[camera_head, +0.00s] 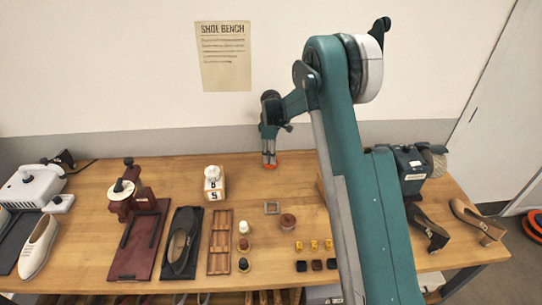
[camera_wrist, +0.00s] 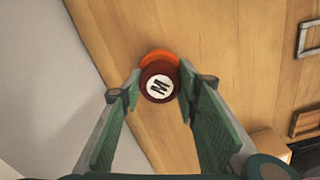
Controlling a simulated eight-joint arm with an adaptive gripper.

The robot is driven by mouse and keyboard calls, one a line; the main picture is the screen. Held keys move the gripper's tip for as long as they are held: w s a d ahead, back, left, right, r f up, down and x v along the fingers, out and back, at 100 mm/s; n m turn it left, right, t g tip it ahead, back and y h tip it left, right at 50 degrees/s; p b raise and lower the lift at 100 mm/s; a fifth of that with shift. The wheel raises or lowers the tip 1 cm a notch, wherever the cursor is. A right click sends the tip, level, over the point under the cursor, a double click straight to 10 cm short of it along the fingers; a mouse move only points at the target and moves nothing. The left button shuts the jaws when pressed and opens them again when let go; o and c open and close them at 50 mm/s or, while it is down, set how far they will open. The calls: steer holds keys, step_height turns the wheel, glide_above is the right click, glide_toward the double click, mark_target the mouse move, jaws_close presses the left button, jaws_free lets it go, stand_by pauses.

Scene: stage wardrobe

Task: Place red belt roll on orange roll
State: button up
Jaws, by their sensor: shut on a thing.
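The red belt roll (camera_wrist: 159,83) is dark red with a white disc marked with a black letter. It sits between the fingertips of my gripper (camera_wrist: 160,84) in the wrist view, and my gripper is shut on it. The orange roll (camera_wrist: 159,56) shows as a bright orange rim behind and beneath the red roll, a little offset toward the picture's top. I cannot tell whether the two rolls touch. In the head view my gripper (camera_head: 268,157) points down near the bench's back edge, with the orange roll (camera_head: 269,167) low at its fingertips; the red roll is hidden there.
On the wooden bench (camera_head: 330,175), a white-topped block (camera_head: 214,183) stands left of my gripper. The wall is close behind. My arm covers the bench's right middle.

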steer(key=shift+f, duration=0.15)
steer(key=o, duration=0.9)
step_height(320, 180, up, 12)
steer(key=shift+r, duration=0.2)
stand_by(0.8)
